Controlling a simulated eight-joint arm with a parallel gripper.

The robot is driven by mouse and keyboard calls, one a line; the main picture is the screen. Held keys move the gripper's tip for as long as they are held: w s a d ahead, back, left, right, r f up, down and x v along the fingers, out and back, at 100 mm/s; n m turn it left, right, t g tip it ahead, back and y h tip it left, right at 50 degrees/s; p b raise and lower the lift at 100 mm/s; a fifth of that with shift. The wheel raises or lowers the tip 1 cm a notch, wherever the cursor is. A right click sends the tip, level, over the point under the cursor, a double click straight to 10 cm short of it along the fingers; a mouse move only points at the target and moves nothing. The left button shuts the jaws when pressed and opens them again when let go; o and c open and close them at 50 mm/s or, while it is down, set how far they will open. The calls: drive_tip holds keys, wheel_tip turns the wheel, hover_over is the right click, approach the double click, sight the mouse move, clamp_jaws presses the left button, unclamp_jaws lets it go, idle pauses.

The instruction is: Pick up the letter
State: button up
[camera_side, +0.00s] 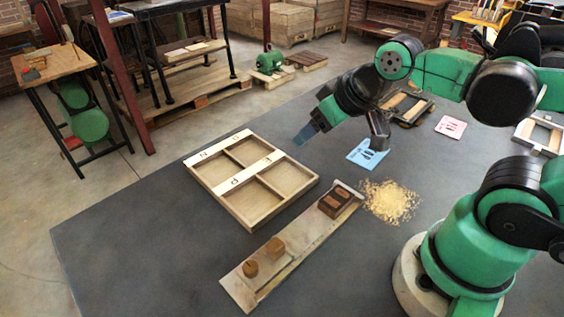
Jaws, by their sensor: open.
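No single thing is clearly the letter from this view. A blue card (367,153) with small dark marks or pieces lies flat on the dark table. A pink card (450,127) with similar dark marks lies farther right. My gripper (341,139) is open and appears empty, its fingers spread wide. One finger points down close to the blue card and overlaps its right edge in the picture; I cannot tell the height. A dark brown block (335,203) sits on a long board.
A wooden tray (216,188) with several compartments and lettered strips stands left of my gripper. The long board (298,245) also carries two round knobs. Yellowish crumbs (389,201) lie scattered in front of my base. Wooden frames (541,133) lie at the right. The table's left front is clear.

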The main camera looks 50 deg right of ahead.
drive_tip(key=o, duration=0.4)
drive_tip(key=shift+o, duration=0.2)
drive_tip(key=m+g, duration=0.6)
drive_tip(key=m, duration=1)
hover_over(331, 202)
drive_tip(key=f, duration=0.6)
drive_tip(key=shift+w+f, duration=0.25)
drive_tip(key=shift+w, duration=0.1)
drive_tip(key=shift+s+f+m+g, duration=0.2)
drive_tip(key=shift+m+g, duration=0.1)
drive_tip(key=shift+m, duration=0.25)
drive_tip(key=shift+s+f+m+g, duration=0.15)
drive_tip(key=shift+m+g, duration=0.15)
drive_tip(key=shift+m, duration=0.25)
drive_tip(key=shift+f, duration=2.7)
